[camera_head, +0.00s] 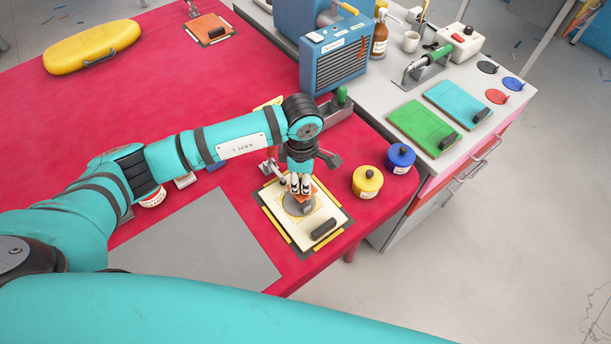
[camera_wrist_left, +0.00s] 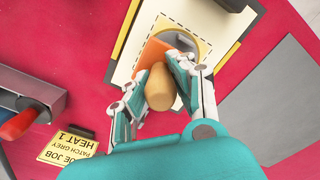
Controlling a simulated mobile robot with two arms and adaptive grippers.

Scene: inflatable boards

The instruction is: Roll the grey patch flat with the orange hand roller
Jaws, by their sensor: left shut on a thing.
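My left gripper (camera_head: 300,188) is shut on a tan, rounded handle (camera_wrist_left: 160,88). An orange block or head (camera_wrist_left: 148,53) shows beyond the fingers in the left wrist view; I take both to be parts of the orange hand roller (camera_head: 313,192). The round grey patch (camera_head: 298,208) lies on a cream board (camera_head: 277,198), right under the gripper. In the left wrist view the patch (camera_wrist_left: 182,40) is partly hidden by the fingers and orange part. I cannot tell whether the roller touches the patch. My right gripper is not in view.
A dark bar (camera_head: 323,229) lies on the board's near right part. Yellow (camera_head: 367,181) and blue (camera_head: 400,158) pots stand to the right, near the table edge. A blue machine (camera_head: 335,62) stands behind. A grey mat (camera_head: 200,245) lies left; the red table (camera_head: 150,100) is mostly clear.

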